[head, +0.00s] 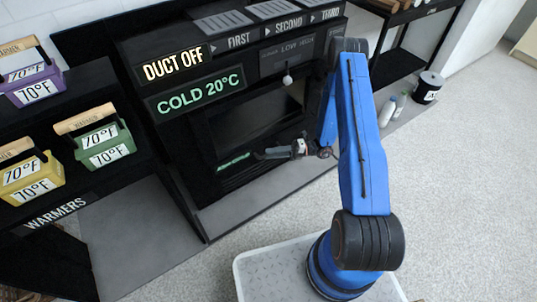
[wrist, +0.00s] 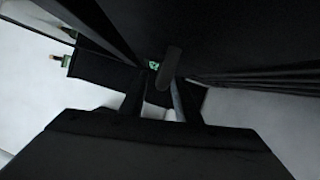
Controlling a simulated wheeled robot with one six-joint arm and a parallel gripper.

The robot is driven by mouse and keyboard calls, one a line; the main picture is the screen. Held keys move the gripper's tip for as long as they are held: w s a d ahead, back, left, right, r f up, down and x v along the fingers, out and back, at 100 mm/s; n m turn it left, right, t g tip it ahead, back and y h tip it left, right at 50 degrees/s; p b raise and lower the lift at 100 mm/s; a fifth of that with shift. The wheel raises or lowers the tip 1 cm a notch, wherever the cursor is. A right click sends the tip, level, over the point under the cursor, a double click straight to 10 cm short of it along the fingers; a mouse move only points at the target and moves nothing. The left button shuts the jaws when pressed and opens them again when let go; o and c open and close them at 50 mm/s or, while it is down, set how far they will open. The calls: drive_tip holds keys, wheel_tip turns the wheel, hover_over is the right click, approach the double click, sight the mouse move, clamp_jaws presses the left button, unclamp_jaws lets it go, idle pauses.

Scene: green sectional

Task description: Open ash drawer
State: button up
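The black stove front (head: 255,125) stands left of my arm in the head view, with a dark oven-like opening. A green-lit strip (head: 233,161) shows low on this front; its lettering is too small to read, and I cannot tell if it marks the ash drawer. My gripper (head: 268,154) is low before the stove, its fingers pointing left toward the strip. In the wrist view my gripper's dark fingers (wrist: 160,103) reach toward a rounded dark piece (wrist: 168,68), with a small green patch beside it. I cannot tell whether they touch or hold it.
Signs on the stove read DUCT OFF (head: 173,67) and COLD 20°C (head: 200,93). A warmer shelf with a purple bin (head: 32,87), a green bin (head: 103,143) and a yellow bin (head: 32,180) stands left. Bottles and a dark canister (head: 428,88) stand right. The floor at right is clear.

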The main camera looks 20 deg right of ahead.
drive_tip(key=shift+a, duration=0.9)
clamp_jaws()
drive_tip(key=s+d, duration=0.4)
drive_tip(key=s, duration=0.8)
drive_tip(key=s+d, duration=0.4)
drive_tip(key=s, duration=0.9)
drive_tip(key=shift+s+d, duration=0.15)
drive_tip(key=shift+d, duration=0.05)
unclamp_jaws()
